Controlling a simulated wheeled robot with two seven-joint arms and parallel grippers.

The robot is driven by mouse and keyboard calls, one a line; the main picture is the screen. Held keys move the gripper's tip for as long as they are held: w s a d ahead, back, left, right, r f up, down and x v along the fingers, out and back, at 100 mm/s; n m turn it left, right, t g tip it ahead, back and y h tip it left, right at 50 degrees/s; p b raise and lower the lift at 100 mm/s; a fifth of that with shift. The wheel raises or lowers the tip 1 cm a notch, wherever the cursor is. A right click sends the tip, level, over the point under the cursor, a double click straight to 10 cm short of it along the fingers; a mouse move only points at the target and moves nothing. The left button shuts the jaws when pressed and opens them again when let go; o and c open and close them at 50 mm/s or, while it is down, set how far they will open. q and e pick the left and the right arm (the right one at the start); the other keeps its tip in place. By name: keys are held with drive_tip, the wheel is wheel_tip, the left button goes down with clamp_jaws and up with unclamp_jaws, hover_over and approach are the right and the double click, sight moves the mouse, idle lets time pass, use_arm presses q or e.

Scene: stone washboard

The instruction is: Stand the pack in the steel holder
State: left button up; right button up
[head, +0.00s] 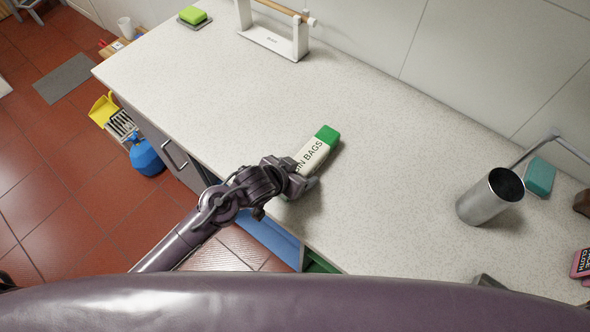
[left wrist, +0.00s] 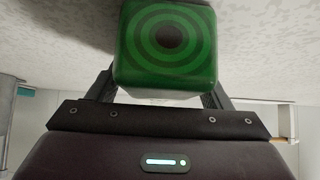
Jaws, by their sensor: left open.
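The pack (head: 314,153), a pale box with a green end and dark lettering ending in "BAGS", lies on the pale speckled worktop. My left gripper (head: 300,181) is at its near end and hides that part. In the left wrist view a green end of the pack (left wrist: 166,47) with dark rings sits between the two fingers. The jaws are open; I cannot tell whether either finger touches it. The steel holder (head: 484,203), an upright open cylinder with a dark inside, stands on the worktop to the right. My right gripper is not in view.
A teal sponge (head: 540,177) and a grey bar (head: 533,150) are behind the holder. A pink packet (head: 582,264) lies at the right edge. A white roll stand (head: 274,40) and green sponge (head: 193,15) are at the back. The worktop between pack and holder is clear.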

use_arm(q)
drive_tip(key=shift+r, duration=0.3)
drive_tip(key=shift+s+a+r, duration=0.15)
drive_tip(key=shift+s+a, duration=0.05)
drive_tip(key=shift+s, duration=0.1)
drive_tip(key=v, duration=1.1)
